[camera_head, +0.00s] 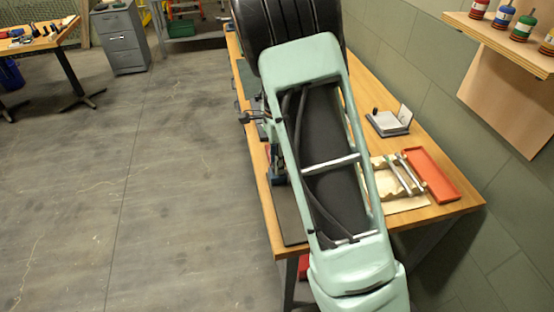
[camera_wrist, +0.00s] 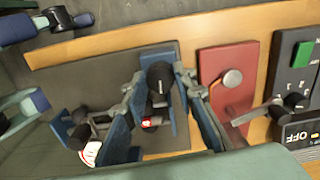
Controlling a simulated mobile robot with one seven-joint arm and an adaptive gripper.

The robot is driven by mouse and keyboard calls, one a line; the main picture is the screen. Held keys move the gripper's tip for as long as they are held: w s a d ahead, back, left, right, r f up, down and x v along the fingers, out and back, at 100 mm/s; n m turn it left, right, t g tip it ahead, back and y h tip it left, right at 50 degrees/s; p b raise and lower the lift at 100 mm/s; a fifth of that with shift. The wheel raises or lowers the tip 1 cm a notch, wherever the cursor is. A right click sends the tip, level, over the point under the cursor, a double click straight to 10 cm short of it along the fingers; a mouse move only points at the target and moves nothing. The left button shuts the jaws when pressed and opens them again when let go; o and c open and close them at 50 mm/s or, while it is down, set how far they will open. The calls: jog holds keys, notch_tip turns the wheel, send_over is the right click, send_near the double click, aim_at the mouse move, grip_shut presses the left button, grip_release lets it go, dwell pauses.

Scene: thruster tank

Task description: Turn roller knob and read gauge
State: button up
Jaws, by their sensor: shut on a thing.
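In the wrist view, a black roller knob (camera_wrist: 160,77) with a pale mark on it stands on a blue device (camera_wrist: 177,118) on a dark mat. My gripper (camera_wrist: 158,86) has one finger on each side of the knob and is shut on it. A round gauge (camera_wrist: 91,153) with a white face and some red shows at the lower left, partly covered; its reading is too small to tell. In the head view my arm covers the gripper and most of the device.
A red plate (camera_wrist: 221,65) with a round metal knob lies right of the device, beside a dark panel with a green button (camera_wrist: 302,54) and an OFF label. In the head view, a red tray (camera_head: 431,176) and metal tools (camera_head: 402,174) lie on the bench's right side.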

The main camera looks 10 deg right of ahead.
dwell(0.3)
jog(key=o, duration=1.2)
jog(key=shift+c, duration=0.2)
notch_tip(320, 180, up, 12)
